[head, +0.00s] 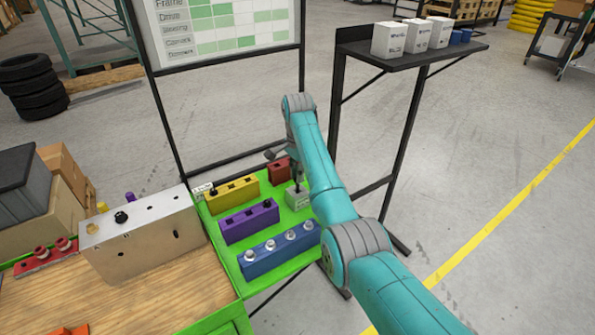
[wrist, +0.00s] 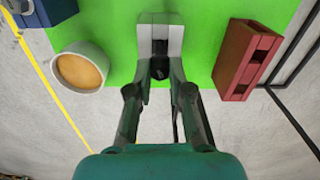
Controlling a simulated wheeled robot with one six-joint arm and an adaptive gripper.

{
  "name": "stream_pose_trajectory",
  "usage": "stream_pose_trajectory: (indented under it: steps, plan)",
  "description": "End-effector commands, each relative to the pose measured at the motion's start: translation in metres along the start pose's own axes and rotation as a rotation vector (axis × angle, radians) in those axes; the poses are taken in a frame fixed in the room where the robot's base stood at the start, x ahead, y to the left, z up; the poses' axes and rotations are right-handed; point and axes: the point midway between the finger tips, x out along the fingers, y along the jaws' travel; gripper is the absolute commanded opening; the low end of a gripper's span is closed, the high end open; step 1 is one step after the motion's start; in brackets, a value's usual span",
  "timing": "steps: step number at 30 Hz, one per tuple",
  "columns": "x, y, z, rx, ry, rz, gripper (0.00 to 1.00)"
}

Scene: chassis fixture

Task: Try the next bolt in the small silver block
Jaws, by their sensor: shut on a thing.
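The small silver block (head: 297,200) stands on the green board under the end of my arm. In the wrist view the silver block (wrist: 174,38) is at top centre, with a dark opening in its face. My gripper (wrist: 160,72) is shut on a black bolt (wrist: 160,67), whose dark head shows between the fingertips at the block's near edge. In the head view my gripper (head: 296,184) is just above the block, partly hidden by my arm. Whether the bolt's tip is inside a hole cannot be told.
A red block (head: 278,171), yellow block (head: 235,192), purple block (head: 248,222) and blue block (head: 278,256) with several silver bolts share the green board (head: 222,246). A large silver box (head: 142,240) stands left. A cup (wrist: 80,68) sits left of my gripper in the wrist view.

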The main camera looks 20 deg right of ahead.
Motion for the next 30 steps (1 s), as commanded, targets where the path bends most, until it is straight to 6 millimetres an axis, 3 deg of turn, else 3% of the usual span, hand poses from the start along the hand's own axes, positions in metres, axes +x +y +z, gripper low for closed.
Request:
stream_pose_trajectory:
  steps: [29, 30]
  plan:
    - [0.034, 0.000, 0.000, 0.000, 0.000, 0.001, 0.00]
    - [0.034, 0.000, 0.000, 0.000, 0.000, 0.001, 0.25]
